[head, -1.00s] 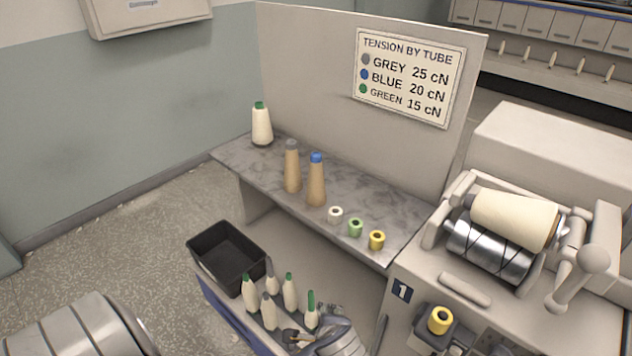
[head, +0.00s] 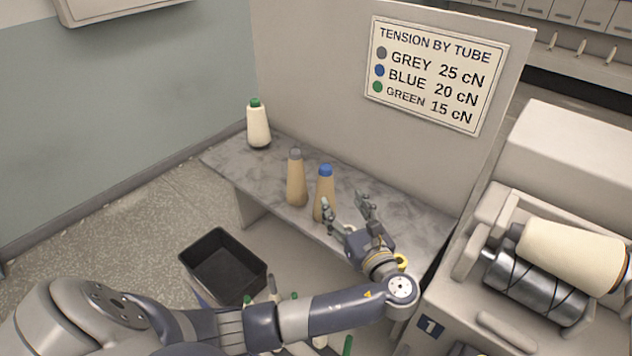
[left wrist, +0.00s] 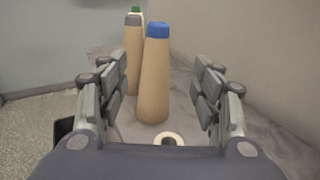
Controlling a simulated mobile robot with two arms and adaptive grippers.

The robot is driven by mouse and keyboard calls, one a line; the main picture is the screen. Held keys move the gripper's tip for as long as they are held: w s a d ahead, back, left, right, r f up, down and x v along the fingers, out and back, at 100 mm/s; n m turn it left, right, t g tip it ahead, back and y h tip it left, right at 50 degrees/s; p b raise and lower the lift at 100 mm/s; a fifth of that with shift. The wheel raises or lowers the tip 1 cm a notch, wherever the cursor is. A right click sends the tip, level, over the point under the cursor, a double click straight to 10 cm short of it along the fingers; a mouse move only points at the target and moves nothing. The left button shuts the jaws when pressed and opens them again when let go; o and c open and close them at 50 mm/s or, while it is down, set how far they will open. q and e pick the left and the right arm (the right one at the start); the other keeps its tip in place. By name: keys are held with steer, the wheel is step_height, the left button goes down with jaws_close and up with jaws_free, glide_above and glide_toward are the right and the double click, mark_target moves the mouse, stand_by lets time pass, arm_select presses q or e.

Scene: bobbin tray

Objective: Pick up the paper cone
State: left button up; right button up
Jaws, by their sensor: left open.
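Two tan paper cones stand upright on the grey shelf (head: 232,162): one with a grey top (head: 296,180) and one with a blue top (head: 322,185). My left gripper (head: 346,200) is open and empty over the shelf, just right of the blue-topped cone. In the left wrist view, the blue-topped cone (left wrist: 154,85) stands ahead between the open fingers (left wrist: 158,78), apart from both. The grey-topped cone (left wrist: 133,55) is behind it to the left. The gripper partly covers the blue-topped cone's base in the head view. My right gripper is not in view.
A white cone with a green top (head: 258,127) stands at the shelf's far end. A white ring-shaped tube (left wrist: 169,138) is low between my fingers; a yellow one (head: 402,261) shows behind my wrist. A panel (head: 320,80) backs the shelf. A black bin (head: 222,267) is below.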

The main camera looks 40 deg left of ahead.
mark_target(328, 184)
arm_select(q)
steer(key=shift+w+a+r, duration=0.15)
steer(key=shift+w+a, duration=0.15)
steer(key=shift+a, duration=0.05)
steer(key=x, duration=0.2)
steer(key=p+x, duration=0.1)
steer(key=x, duration=0.1)
steer(key=shift+w+a+r, duration=0.15)
steer(key=shift+a+r, duration=0.05)
steer(key=shift+a, duration=0.05)
steer(key=x, duration=0.2)
steer(key=p+x, duration=0.1)
steer(key=x, duration=0.1)
steer(key=shift+a+f, duration=0.25)
steer(key=shift+a, duration=0.1)
steer(key=shift+w+a+f, duration=0.1)
steer(key=shift+a, duration=0.25)
steer(key=shift+c, duration=0.4)
steer(key=shift+d, duration=0.1)
steer(key=c, duration=0.9)
steer(key=shift+c, duration=0.9)
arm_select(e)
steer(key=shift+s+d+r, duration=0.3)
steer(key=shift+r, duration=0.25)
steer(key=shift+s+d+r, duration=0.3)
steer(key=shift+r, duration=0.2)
